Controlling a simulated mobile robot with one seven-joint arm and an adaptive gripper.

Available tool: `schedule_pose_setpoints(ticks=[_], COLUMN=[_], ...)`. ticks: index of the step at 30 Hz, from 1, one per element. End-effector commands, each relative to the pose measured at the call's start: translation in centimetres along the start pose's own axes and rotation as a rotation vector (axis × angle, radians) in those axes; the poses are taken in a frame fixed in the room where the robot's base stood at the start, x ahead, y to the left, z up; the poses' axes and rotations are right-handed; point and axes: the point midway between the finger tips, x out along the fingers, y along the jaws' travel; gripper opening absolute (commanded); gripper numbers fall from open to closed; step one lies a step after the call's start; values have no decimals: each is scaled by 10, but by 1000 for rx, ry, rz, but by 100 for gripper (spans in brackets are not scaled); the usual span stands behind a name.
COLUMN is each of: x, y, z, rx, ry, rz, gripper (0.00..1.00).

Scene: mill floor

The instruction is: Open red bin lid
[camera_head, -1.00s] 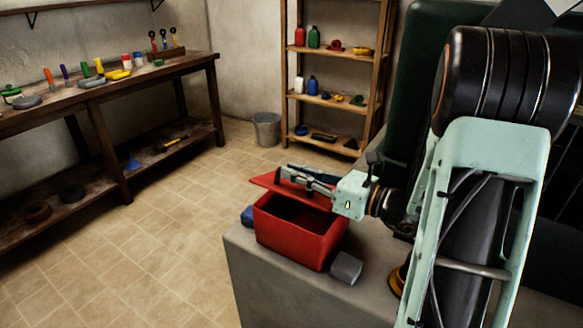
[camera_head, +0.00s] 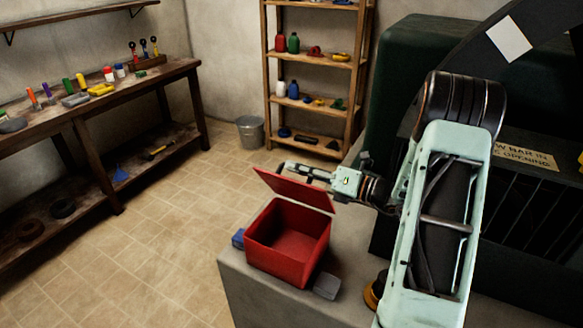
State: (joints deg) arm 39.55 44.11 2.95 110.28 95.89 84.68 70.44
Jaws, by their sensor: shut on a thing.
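The red bin (camera_head: 285,262) stands on a grey ledge. Its red lid (camera_head: 294,190) is raised and tilted up at the bin's far side, and the empty-looking inside shows. My gripper (camera_head: 284,167) is at the lid's upper edge, with its fingers shut on it. The fingertips are small in this view, and the lid hides part of them.
A grey block (camera_head: 327,286) lies on the grey ledge (camera_head: 262,297) by the bin's right front corner. A blue thing (camera_head: 238,238) sits at its left. A dark green machine housing (camera_head: 425,60) stands behind my arm. A shelf (camera_head: 318,100) and a bucket (camera_head: 250,132) are farther back.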

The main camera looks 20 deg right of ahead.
Motion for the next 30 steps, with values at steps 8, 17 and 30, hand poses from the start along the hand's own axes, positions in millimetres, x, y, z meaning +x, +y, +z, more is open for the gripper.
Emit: schedule_pose_setpoints(ticks=[8, 17, 30], x=[0, 0, 0], y=[-8, -11, -11], z=[16, 18, 17], rx=[-8, -8, -7], ry=[-5, -5, -4], rz=[1, 0, -1], gripper=[0, 0, 27])
